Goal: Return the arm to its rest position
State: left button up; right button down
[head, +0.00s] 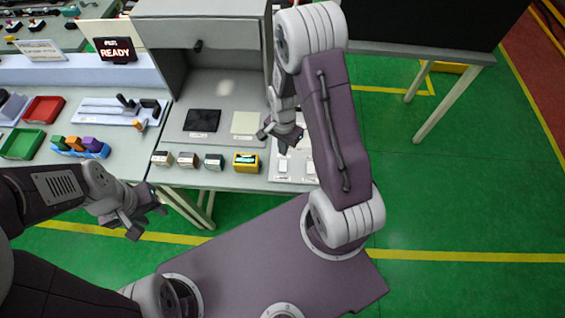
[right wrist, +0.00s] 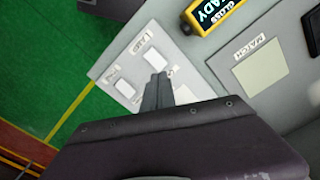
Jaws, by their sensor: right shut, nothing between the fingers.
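My right gripper (head: 281,143) hangs above the right end of the grey workbench (head: 225,181), in front of the grey booth. In the right wrist view its two dark fingers (right wrist: 158,90) are together with nothing between them. They are over a white card (right wrist: 140,65) with pale rectangles on it. The right arm rises from my base and bends down to the bench. My left gripper (head: 143,215) is in front of the bench, over the green floor. Nothing shows in it, and its finger gap is not clear.
A yellow gloss meter (head: 246,162) and several small blocks line the bench's front edge. A black square (head: 202,121) and a pale square (head: 245,123) lie behind them. Red (head: 43,110) and green (head: 22,144) trays stand at left.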

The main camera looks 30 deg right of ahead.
dwell(0.3)
jog(key=shift+w+a+f+b, duration=0.1)
jog(key=shift+w+f+b, duration=0.05)
jog(key=shift+f+b, duration=0.2)
jog(key=w+a+r+n+t+b, duration=0.2)
jog(key=a+r+b, duration=0.15)
jog(key=b, duration=0.25)
jog(key=s+a+r+n+b, duration=0.1)
jog(key=s+n, duration=0.9)
jog(key=shift+s+r+g, duration=0.25)
jog(key=shift+r+g, duration=0.1)
jog(key=shift+g, duration=0.05)
jog(key=shift+s+a, duration=0.1)
jog(key=shift+s, duration=0.05)
